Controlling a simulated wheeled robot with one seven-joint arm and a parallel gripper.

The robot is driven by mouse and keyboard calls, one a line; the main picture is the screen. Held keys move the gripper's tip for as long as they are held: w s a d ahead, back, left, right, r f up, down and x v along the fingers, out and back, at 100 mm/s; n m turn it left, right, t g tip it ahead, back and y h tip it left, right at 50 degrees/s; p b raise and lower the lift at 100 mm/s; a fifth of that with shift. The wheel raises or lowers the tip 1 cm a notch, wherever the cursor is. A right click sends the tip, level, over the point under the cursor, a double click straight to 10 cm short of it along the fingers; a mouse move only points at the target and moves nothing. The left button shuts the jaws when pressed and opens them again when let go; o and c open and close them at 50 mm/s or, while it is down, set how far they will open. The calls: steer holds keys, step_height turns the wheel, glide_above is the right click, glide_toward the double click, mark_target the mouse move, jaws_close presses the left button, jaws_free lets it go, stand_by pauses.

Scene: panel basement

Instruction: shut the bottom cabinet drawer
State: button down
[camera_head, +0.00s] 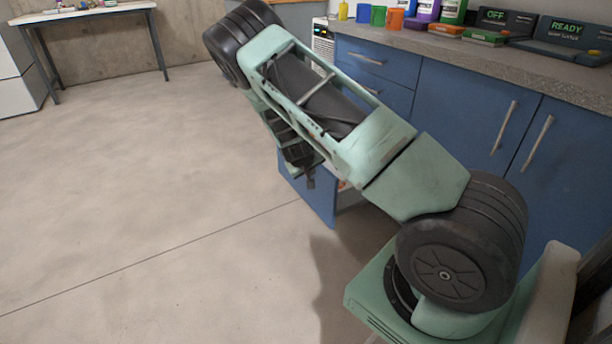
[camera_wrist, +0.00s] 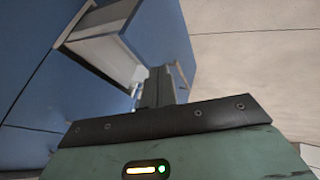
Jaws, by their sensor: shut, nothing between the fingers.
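The bottom cabinet drawer stands open in the head view. Its blue front (camera_head: 312,198) is pulled out from the cabinet, and part of its pale side shows behind my arm. In the wrist view I see the drawer's blue front (camera_wrist: 160,32) and its pale side wall (camera_wrist: 104,55). My gripper (camera_head: 310,184) is shut and empty, pointing down close to the drawer front. In the wrist view its dark fingers (camera_wrist: 166,76) overlap the edge of the drawer front. I cannot tell whether they touch it. My arm hides much of the drawer in the head view.
Blue cabinet doors (camera_head: 480,120) and closed upper drawers (camera_head: 377,62) stand under a grey counter (camera_head: 470,55). The counter holds colored containers and dark boxes marked OFF and READY. A table (camera_head: 100,14) stands at the back left. The concrete floor (camera_head: 150,170) on the left is clear.

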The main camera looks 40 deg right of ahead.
steer(key=b, duration=0.3)
glide_toward(327, 179)
step_height(327, 179, down, 4)
steer(key=w+a, duration=0.1)
steer(key=w, duration=0.1)
steer(key=shift+s+d+r+b, duration=0.1)
steer(key=shift+d+b, duration=0.05)
steer(key=shift+d, duration=0.75)
steer(key=shift+s+d+r+b, duration=0.1)
steer(key=shift+d+b, duration=0.05)
steer(key=shift+d, duration=0.75)
